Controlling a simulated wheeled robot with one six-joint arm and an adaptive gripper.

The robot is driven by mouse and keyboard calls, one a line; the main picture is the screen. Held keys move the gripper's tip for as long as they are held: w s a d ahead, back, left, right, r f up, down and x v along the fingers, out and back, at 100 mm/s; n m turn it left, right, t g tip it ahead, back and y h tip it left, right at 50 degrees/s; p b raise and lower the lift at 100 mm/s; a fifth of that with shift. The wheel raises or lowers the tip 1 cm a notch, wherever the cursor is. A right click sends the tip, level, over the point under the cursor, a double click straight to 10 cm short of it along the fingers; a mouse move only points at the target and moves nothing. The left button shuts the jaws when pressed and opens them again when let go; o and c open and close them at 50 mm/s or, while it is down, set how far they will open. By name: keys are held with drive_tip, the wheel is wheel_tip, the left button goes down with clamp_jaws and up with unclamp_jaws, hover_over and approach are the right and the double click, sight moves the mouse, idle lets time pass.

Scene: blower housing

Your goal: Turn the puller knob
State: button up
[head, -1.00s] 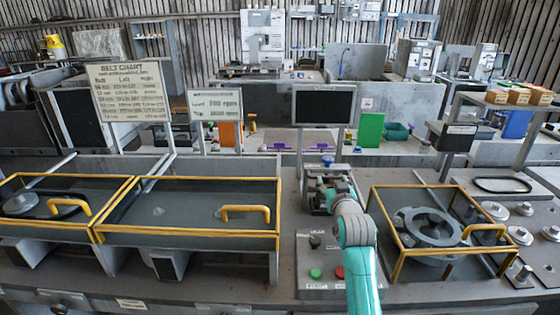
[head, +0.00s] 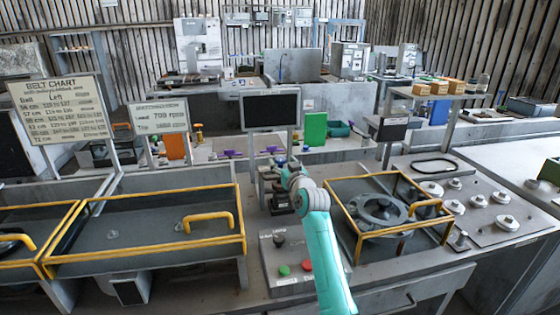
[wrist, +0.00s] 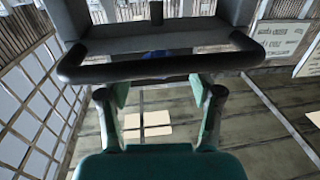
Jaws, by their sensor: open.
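My gripper (head: 280,180) is at the end of my teal arm, at the back middle of the front bench. Arm links cover much of it in the head view. A small blue knob-like piece (head: 281,160) shows just beyond it; I cannot tell for sure that this is the puller knob. In the wrist view my gripper (wrist: 163,95) has its two fingers apart, with nothing held between them. A dark rounded bar (wrist: 160,68) crosses in front of the fingers, and a bit of blue (wrist: 165,54) shows behind it. Contact cannot be told.
A control box (head: 290,262) with a black knob, a green button and a red button stands in front. A yellow-framed case (head: 335,215) over a round housing is at right. Yellow-framed covers (head: 150,262) are at left. A monitor (head: 270,110) stands behind.

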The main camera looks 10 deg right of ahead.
drive_tip(key=shift+w+a, duration=0.15)
drive_tip(key=shift+w, duration=1.2)
drive_tip(key=c, duration=1.2)
